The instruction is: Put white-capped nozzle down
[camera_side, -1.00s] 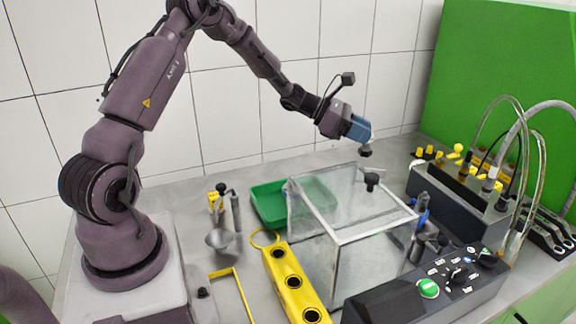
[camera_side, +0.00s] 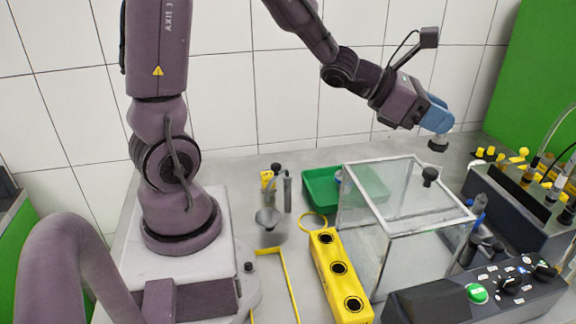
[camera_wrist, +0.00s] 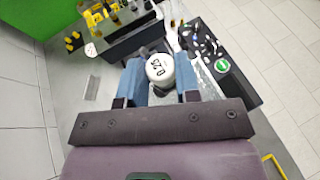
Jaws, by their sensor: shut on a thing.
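My gripper (camera_side: 437,132) has blue fingers and is up in the air, behind and above the right side of the clear box. In the wrist view my gripper (camera_wrist: 161,78) is shut on the white-capped nozzle (camera_wrist: 160,68), whose round white cap with dark lettering sits between the two fingers. In the side view only a small dark end of the nozzle (camera_side: 438,145) shows below the fingertips. It hangs clear of the bench.
A clear box (camera_side: 385,232) with a black lid knob stands mid-bench, with a green tray (camera_side: 320,190) behind it. A yellow block (camera_side: 338,275) with several dark holes is in front. A control panel (camera_side: 475,293) and a black rack (camera_side: 512,190) with yellow-topped parts stand right.

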